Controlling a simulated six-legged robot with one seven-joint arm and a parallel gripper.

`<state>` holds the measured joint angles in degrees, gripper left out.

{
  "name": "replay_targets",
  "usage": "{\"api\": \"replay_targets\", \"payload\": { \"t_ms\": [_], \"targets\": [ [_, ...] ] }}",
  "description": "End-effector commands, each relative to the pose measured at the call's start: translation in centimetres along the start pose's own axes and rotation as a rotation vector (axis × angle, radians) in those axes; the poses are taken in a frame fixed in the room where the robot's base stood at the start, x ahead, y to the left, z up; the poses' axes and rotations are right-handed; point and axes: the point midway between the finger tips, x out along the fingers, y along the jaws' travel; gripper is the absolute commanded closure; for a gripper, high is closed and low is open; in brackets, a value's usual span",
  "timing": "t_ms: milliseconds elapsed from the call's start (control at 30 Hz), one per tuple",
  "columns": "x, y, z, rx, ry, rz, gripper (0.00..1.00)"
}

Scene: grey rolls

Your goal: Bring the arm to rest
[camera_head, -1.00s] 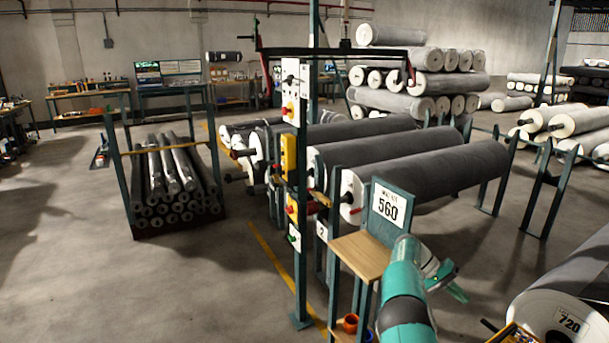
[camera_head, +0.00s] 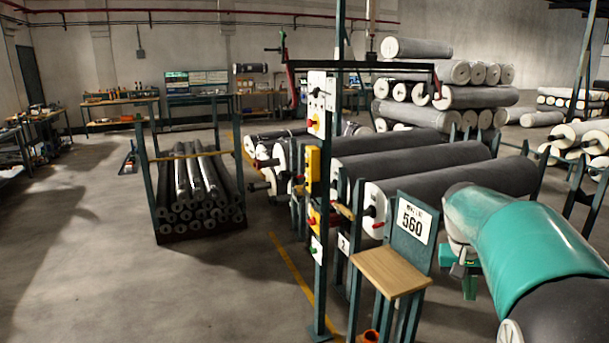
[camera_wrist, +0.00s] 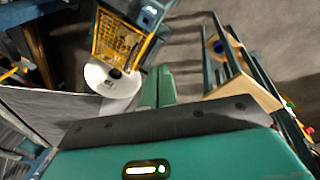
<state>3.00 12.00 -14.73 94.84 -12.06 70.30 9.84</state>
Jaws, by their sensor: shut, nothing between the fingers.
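My arm, teal and dark grey, reaches in from the right edge of the head view, folded large and close to the camera. My gripper (camera_head: 468,280) hangs below its front end, right of the stand with the 560 sign (camera_head: 413,221), apart from it as far as I can tell. In the wrist view my gripper's two green fingers (camera_wrist: 158,75) lie side by side, shut, with nothing held. Part of the gripper is hidden by the arm in the head view.
The stand's wooden shelf (camera_head: 391,271) is left of my gripper. A control post (camera_head: 318,190) stands further left, with grey rolls (camera_head: 455,185) behind. A yellow crate (camera_wrist: 121,42) and a white roll end (camera_wrist: 112,82) show in the wrist view.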

Motion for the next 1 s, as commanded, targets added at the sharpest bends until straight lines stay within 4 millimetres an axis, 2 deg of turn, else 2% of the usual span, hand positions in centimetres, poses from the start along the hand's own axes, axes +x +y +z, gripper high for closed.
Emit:
{"api": "replay_targets", "payload": {
  "t_ms": [33,200,433,700,800,900,1000],
  "targets": [
    [-1.2,-0.5,1.7,-0.017,0.027,-0.036,1.00],
    [-3.9,-2.4,6.8,-0.083,0.107,-0.133,1.00],
    [-6.1,-4.8,14.4,-0.178,0.224,-0.240,1.00],
    [-6.1,-7.1,23.2,-0.280,0.365,-0.323,1.00],
    [-5.5,-7.6,25.6,-0.309,0.407,-0.340,1.00],
    [-5.0,-8.0,27.0,-0.326,0.433,-0.348,1.00],
    [-4.7,-8.1,27.6,-0.334,0.445,-0.351,1.00]
  ]
}}
